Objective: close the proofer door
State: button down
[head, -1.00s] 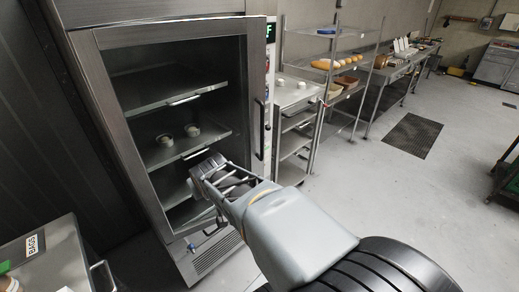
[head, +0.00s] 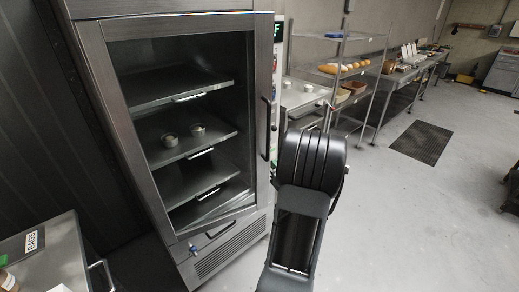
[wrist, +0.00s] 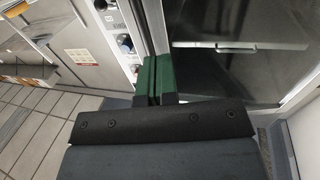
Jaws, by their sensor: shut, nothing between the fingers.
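The proofer (head: 217,258) stands at left in the head view. Its door (head: 91,62) has a metal frame, a clear pane and a dark upright handle (head: 266,128) on its right side. The door looks ajar, its right edge partly covering the lit display; the gap's width is hard to judge. In the wrist view, my gripper (wrist: 153,80) has its green fingers shut and empty, beside the upright strip between the control panel (wrist: 112,40) and the shelved interior. I cannot tell whether they touch anything. In the head view my arm hides the gripper.
A steel table with a BAGS label (head: 31,241) is at lower left. A wire rack with loaves (head: 340,68) stands beyond. The floor (head: 400,220) at right is clear around a dark mat (head: 421,143).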

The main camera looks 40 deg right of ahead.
aim_at(257, 145)
jog(key=p+x, duration=0.3)
jog(key=x, duration=0.9)
jog(key=shift+w+p, duration=0.25)
jog(key=shift+p, duration=0.05)
